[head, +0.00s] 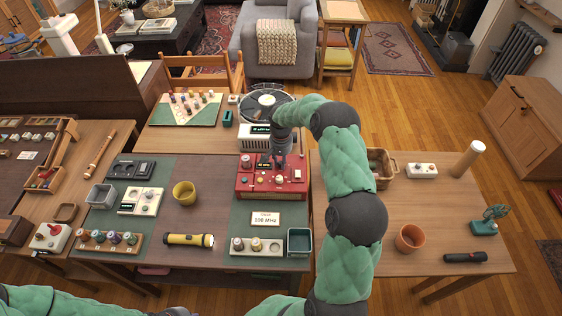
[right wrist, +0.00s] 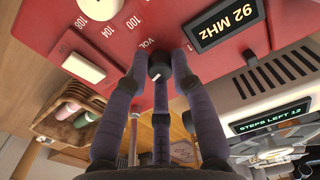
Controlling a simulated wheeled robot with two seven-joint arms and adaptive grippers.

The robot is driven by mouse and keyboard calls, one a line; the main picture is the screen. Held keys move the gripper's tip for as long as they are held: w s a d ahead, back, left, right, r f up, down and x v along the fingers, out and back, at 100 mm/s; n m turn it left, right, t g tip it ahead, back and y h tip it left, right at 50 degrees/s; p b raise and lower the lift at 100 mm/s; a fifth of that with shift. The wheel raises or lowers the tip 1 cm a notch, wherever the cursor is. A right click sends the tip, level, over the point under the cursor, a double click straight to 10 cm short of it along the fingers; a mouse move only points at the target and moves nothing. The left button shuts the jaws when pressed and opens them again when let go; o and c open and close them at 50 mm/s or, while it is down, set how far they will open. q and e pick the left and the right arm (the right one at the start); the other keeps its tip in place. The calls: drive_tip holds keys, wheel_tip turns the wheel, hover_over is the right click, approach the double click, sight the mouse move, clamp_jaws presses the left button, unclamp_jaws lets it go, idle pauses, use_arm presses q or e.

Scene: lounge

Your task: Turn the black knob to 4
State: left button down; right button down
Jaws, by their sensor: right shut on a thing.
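A red radio (head: 255,184) stands on the green mat at the middle of the table, with several small knobs and buttons on its face. My right gripper (head: 278,160) reaches down onto it from above. In the right wrist view the black knob (right wrist: 159,69) sits beside the "VOL" label, between the purple fingers of my right gripper (right wrist: 160,60), which is shut on it. A small light mark shows on the knob. The radio's display (right wrist: 222,24) reads 92 MHz. My left gripper is out of view.
A cream device (head: 256,143) stands just behind the radio; its display (right wrist: 271,119) reads "STEPS LEFT 12". A card (head: 265,219) reading 100 MHz lies in front. A wicker basket (head: 381,166) stands right.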

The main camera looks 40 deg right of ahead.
drive_tip(key=shift+w+r, duration=0.1)
drive_tip(key=c, duration=1.1)
unclamp_jaws()
drive_tip(key=shift+o, duration=0.2)
wheel_tip(320, 180, up, 12)
